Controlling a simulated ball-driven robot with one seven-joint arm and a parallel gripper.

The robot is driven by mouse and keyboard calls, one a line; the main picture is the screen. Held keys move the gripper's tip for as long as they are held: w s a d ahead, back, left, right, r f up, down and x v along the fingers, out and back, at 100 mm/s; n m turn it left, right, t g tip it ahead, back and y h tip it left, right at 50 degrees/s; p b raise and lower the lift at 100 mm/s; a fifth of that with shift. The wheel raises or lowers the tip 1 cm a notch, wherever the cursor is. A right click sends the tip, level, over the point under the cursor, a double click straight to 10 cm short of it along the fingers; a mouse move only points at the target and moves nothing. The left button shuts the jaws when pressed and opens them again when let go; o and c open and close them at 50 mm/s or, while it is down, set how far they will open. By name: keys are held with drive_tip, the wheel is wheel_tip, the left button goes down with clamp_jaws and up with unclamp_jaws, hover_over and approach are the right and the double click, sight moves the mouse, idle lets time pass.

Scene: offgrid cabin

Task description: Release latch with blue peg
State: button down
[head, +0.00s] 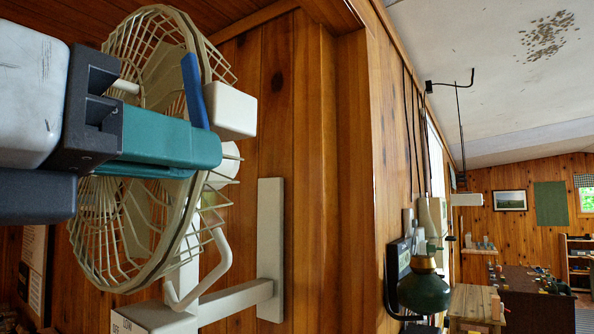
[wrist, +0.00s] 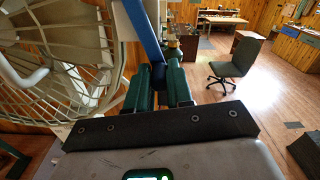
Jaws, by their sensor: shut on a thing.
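My gripper (head: 208,148) comes in from the left in the head view, its teal fingers shut on a blue peg (head: 194,88). The peg sticks up past the fingers, slightly tilted, in front of the fan cage. In the wrist view the peg (wrist: 142,28) runs from the top edge down to between the fingers (wrist: 164,76). A cream wire-cage fan (head: 115,225) stands behind and around the gripper; it fills the left of the wrist view (wrist: 60,45). A white block (head: 232,110) is just right of the peg. I cannot tell which part is the latch.
A white bracket (head: 270,200) and a bent white handle (head: 212,275) are below right of the gripper. A wood-panelled wall corner (head: 345,150) stands to the right, with a green lamp (head: 424,292) beyond. The wrist view shows open floor (wrist: 205,60) and an office chair (wrist: 238,65).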

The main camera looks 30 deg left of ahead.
drive_tip(key=c, duration=1.1)
unclamp_jaws()
drive_tip(key=shift+o, duration=0.2)
drive_tip(key=s+b, duration=0.3)
drive_tip(key=s, duration=0.7)
drive_tip(key=shift+s+a+b, duration=0.3)
drive_tip(key=shift+s+a, duration=0.1)
drive_tip(key=shift+a, duration=0.05)
